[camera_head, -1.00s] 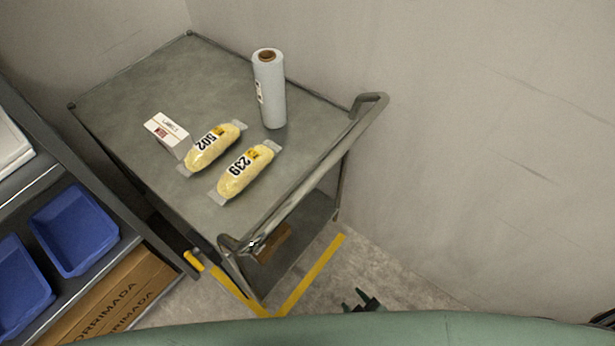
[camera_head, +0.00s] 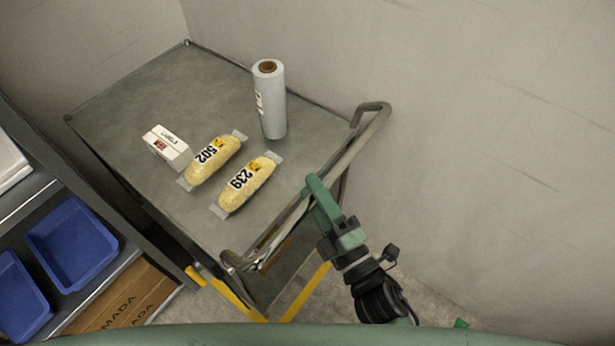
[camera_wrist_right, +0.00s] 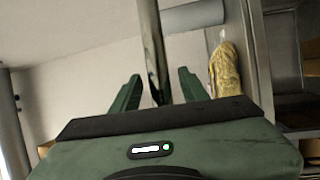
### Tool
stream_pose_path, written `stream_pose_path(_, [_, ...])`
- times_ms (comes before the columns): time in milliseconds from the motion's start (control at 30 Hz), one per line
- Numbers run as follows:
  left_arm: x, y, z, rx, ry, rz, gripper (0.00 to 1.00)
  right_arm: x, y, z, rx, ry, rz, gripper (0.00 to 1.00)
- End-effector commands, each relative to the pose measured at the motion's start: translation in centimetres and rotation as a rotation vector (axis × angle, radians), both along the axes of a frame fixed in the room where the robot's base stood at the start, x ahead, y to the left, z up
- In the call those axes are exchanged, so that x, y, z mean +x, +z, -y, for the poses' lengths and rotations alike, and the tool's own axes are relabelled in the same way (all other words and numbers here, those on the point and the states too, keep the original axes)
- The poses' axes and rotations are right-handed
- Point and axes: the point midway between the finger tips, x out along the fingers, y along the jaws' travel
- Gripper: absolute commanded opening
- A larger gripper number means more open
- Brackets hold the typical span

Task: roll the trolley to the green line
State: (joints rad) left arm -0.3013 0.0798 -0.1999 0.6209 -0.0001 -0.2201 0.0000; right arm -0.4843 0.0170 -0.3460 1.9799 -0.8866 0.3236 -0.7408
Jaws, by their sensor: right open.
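The trolley (camera_head: 110,112) is a grey metal cart with a tubular handle (camera_head: 352,150) along its near right side. My right gripper (camera_head: 315,192) is at the middle of this handle, open. In the right wrist view, the handle bar (camera_wrist_right: 153,45) runs between the two spread green fingers (camera_wrist_right: 158,92); I cannot tell whether they touch it. A small green patch (camera_head: 460,323) shows at the bottom edge; I cannot tell whether it is the green line. My left gripper is not in view.
On the trolley top are a film roll (camera_head: 271,105), a labels box (camera_head: 166,146) and bags marked 502 (camera_head: 212,161) and 239 (camera_head: 246,186). A rack with blue bins (camera_head: 72,240) stands close on the left. Walls bound the back and right. Yellow tape (camera_head: 312,290) marks the floor.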

Motion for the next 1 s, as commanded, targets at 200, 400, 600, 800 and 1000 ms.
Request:
stream_pose_path(200, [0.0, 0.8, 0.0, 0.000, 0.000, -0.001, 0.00, 2.0, 0.5, -1.2, 0.000, -0.001, -0.002, 0.44])
stream_pose_path(400, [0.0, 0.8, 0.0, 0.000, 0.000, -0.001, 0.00, 2.3, 0.4, -1.4, 0.001, -0.001, -0.002, 0.44])
stream_pose_path(600, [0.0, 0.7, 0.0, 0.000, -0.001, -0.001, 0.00, 2.3, 0.4, -1.4, 0.001, 0.000, -0.003, 0.22])
stream_pose_path(800, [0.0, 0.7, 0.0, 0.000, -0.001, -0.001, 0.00, 2.3, 0.4, -1.3, 0.001, -0.001, -0.003, 0.00])
stream_pose_path(1000, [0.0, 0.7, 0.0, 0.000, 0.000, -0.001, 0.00, 2.3, 0.4, -1.3, 0.000, -0.001, -0.004, 0.00])
